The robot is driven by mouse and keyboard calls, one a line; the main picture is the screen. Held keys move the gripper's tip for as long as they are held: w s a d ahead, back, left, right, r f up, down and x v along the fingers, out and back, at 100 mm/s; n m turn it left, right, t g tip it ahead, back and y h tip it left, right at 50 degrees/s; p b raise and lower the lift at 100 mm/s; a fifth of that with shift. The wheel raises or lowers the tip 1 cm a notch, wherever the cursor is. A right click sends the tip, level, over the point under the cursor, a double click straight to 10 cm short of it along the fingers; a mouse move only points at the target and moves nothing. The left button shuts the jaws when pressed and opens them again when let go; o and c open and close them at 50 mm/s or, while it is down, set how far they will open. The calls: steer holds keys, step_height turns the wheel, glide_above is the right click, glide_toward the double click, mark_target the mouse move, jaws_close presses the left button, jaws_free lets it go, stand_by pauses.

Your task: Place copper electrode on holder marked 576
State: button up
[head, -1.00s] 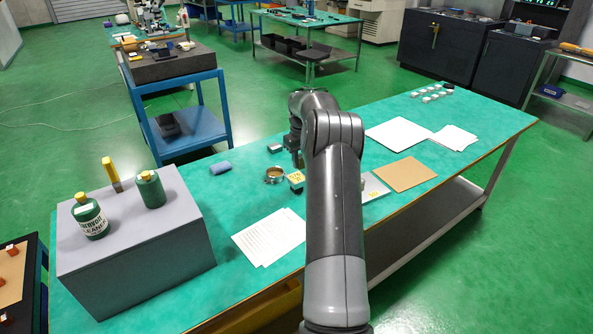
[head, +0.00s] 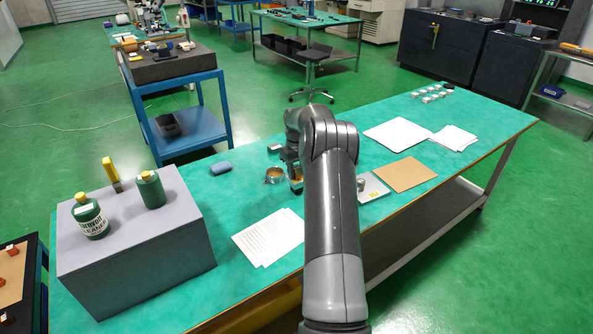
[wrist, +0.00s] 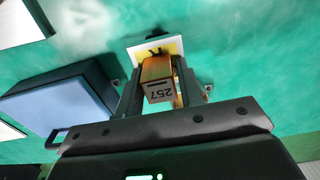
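In the wrist view a copper-coloured block (wrist: 157,80) lies between the fingers of my gripper (wrist: 162,88). Its near face carries dark digits that look like 257, turned in the picture. I cannot tell whether both fingers touch it. A white and yellow piece with dark marks (wrist: 148,46) shows just beyond the block. In the head view my gripper (head: 293,168) is low over the bench, around or beside a small orange and yellow item (head: 297,183), partly hidden by my arm. No marking 576 is readable.
A grey plate with a metal cylinder (head: 361,184) is to the right. A blue roll (head: 221,168), paper sheets (head: 268,238), a brown board (head: 404,174) and a grey box with bottles (head: 140,250) share the green bench.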

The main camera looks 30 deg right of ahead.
steer(key=shift+o, duration=1.4)
step_height(320, 180, up, 12)
steer(key=s+a+r+t, duration=0.1)
steer(key=s+a+r, duration=0.3)
steer(key=a+r, duration=0.25)
steer(key=s+a+r+h, duration=0.1)
steer(key=s+a+r, duration=0.35)
steer(key=a, duration=0.35)
steer(key=s+a+r+t, duration=0.1)
steer(key=s+a+r, duration=0.2)
steer(key=a+r, duration=0.4)
steer(key=s+a+t, duration=0.2)
steer(key=s+a, duration=0.8)
steer(key=s, duration=0.4)
steer(key=s+a+f, duration=0.2)
steer(key=s+f, duration=0.1)
steer(key=s, duration=0.4)
steer(key=s+a+f+t+y, duration=0.1)
steer(key=s+a+f, duration=0.1)
steer(key=s, duration=0.5)
steer(key=shift+s+a+f+t, duration=0.3)
steer(key=shift+a+f, duration=0.1)
steer(key=shift+a, duration=0.1)
